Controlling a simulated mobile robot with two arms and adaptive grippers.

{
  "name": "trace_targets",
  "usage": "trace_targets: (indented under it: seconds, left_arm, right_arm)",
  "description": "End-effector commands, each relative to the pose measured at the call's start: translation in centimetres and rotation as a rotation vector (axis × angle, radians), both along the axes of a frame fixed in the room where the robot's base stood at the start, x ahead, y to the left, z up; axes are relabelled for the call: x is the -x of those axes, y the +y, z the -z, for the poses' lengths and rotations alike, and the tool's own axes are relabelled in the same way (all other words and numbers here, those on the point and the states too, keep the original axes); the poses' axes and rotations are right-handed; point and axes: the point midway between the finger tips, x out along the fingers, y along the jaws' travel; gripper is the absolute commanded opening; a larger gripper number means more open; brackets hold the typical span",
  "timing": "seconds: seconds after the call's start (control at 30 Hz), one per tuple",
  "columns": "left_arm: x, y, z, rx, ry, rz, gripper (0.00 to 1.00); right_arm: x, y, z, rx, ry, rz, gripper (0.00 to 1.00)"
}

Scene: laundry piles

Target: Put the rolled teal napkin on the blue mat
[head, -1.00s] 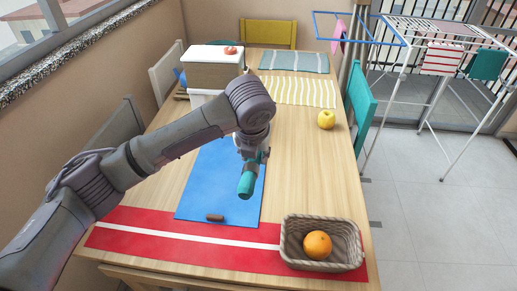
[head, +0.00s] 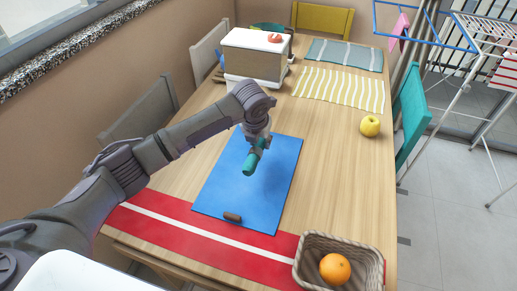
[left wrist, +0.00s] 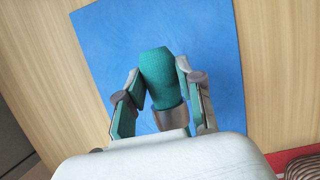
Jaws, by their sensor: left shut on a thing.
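The rolled teal napkin (head: 253,160) is held in my left gripper (head: 257,147), which is shut on it. In the left wrist view the napkin (left wrist: 158,78) sits between the two fingers of my left gripper (left wrist: 160,92). The blue mat (head: 225,185) lies flat on the table, and the napkin is over its upper part in the head view. The mat (left wrist: 100,40) also fills the background behind the napkin in the left wrist view. The napkin looks raised above the mat, but the exact gap is hard to tell. My right gripper is not in view.
A red runner with a white stripe (head: 180,228) lies in front. A wicker basket (head: 376,262) holding an orange (head: 335,268) stands at right. A yellow apple (head: 370,126) and a box (head: 256,58) are farther back.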

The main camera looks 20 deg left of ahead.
Motion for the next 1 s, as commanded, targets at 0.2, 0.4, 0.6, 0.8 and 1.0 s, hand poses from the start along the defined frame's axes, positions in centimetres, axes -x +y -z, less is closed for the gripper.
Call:
trace_targets:
  seconds: [0.2, 0.4, 0.6, 0.8, 1.0]
  left_arm:
    - [-0.2, 0.6, 1.3, 0.0, 0.002, 0.0, 0.0]
    - [-0.2, 0.5, 4.1, 0.0, 0.002, 0.001, 0.0]
    - [-0.2, 0.5, 4.4, -0.002, -0.001, 0.002, 0.0]
    - [-0.2, 0.5, 4.7, -0.001, 0.0, 0.001, 0.0]
    - [-0.2, 0.5, 4.7, 0.0, 0.0, 0.001, 0.62]
  right_arm:
    - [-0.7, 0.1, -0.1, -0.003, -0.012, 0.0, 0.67]
    - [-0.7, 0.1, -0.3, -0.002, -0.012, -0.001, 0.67]
    - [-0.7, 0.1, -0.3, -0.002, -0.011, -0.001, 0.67]
    - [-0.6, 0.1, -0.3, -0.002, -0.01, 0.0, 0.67]
    - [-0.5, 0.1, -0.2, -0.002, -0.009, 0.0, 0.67]
